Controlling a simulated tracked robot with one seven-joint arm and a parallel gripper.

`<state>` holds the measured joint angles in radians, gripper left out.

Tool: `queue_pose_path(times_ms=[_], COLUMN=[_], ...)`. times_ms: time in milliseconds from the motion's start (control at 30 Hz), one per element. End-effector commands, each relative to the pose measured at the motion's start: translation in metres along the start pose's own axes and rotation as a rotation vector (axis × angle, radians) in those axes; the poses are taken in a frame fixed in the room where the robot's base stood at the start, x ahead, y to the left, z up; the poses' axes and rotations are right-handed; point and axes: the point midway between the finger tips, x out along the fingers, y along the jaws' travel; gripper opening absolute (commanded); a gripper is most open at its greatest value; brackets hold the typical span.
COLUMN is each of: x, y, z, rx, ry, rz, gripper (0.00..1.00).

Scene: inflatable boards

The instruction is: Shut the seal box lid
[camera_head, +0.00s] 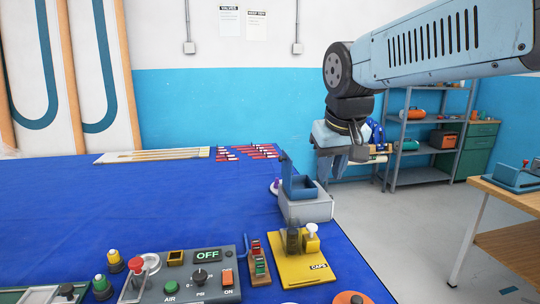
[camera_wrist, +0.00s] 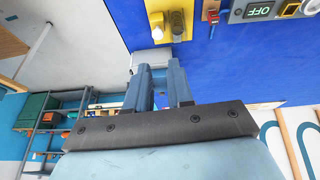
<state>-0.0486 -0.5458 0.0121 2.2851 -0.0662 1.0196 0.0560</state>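The seal box (camera_head: 308,209) is a light grey box near the right edge of the blue table. Its blue lid (camera_head: 286,172) stands raised at the box's left and back side, and blue shows at the top of the box. My gripper (camera_head: 333,172) points down just above and to the right of the box, apart from the lid in the head view. In the wrist view, my gripper's two fingers (camera_wrist: 161,68) are apart with nothing seen held between them. The pale box (camera_wrist: 150,57) shows partly behind the fingertips there; the lid is not clear in that view.
A yellow caps stand (camera_head: 301,262) is in front of the box. A grey control panel (camera_head: 195,277) lies at the front left. Red parts (camera_head: 250,152) lie at the back. A wooden bench (camera_head: 510,200) stands at the right. The middle left of the blue table (camera_head: 130,205) is clear.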

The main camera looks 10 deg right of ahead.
Motion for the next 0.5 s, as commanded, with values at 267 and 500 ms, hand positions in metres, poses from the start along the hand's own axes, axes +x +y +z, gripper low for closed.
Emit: queue_pose_path(times_ms=[267,500], x=[-0.003,0.002], y=[-0.011,-0.023], z=[-0.069,-0.127], rx=[-0.029,-0.049], ry=[-0.083,-0.148], rz=[0.038,0.078], gripper=[0.0,0.0])
